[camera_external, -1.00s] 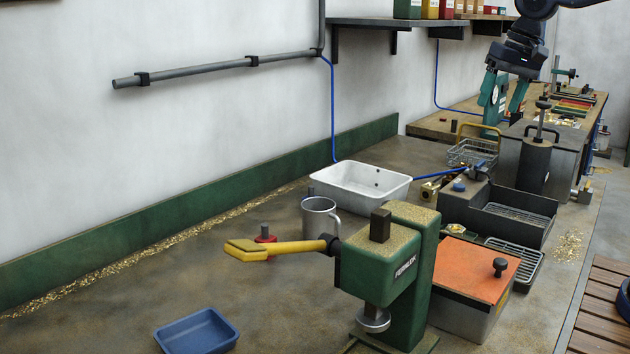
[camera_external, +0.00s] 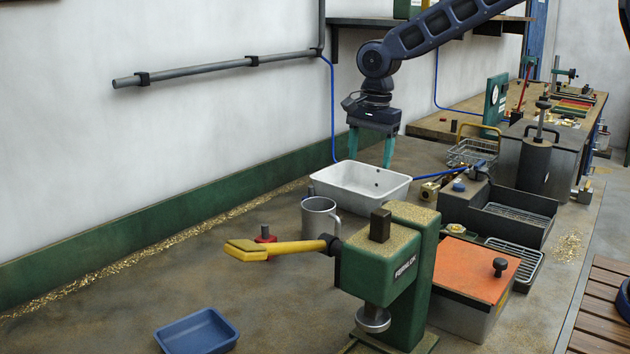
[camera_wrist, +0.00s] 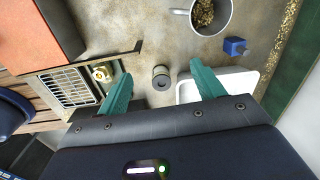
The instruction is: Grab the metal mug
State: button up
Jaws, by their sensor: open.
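The metal mug (camera_external: 319,218) is grey and stands upright on the bench, in front of the white tray and behind the yellow lever. In the wrist view the mug (camera_wrist: 208,14) is at the top edge, partly cut off, with brass-coloured chips inside. My gripper (camera_external: 371,158) is open and points down, above the bench near the far side of the white tray, apart from the mug. In the wrist view its green fingers (camera_wrist: 161,70) are spread, with a small dark cylinder (camera_wrist: 161,77) showing between them; I cannot tell its depth.
The white tray (camera_external: 345,192) lies between my gripper and the mug. A green press (camera_external: 405,270) with a yellow lever (camera_external: 275,249) stands in front of the mug. A blue tray (camera_external: 197,333) sits at the front. The bench left of the mug is mostly clear.

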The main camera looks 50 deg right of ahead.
aim_at(334, 218)
jog(key=w+a+f+m, duration=0.1)
jog(key=f, duration=0.3)
jog(key=w+a+f+m, duration=0.1)
jog(key=w+a+f, duration=0.1)
jog(key=f, duration=0.3)
jog(key=w+a+f+m, duration=0.1)
jog(key=w+f, duration=0.1)
jog(key=f, duration=0.3)
jog(key=shift+w+a+g, duration=0.25)
jog(key=shift+a+g, duration=0.05)
jog(key=shift+a, duration=0.05)
jog(key=shift+w+a+f, duration=0.1)
jog(key=shift+w+f, duration=0.05)
jog(key=shift+f, duration=1.15)
jog(key=shift+w+a+f, duration=0.1)
jog(key=shift+f, duration=1.2)
jog(key=c, duration=1.4)
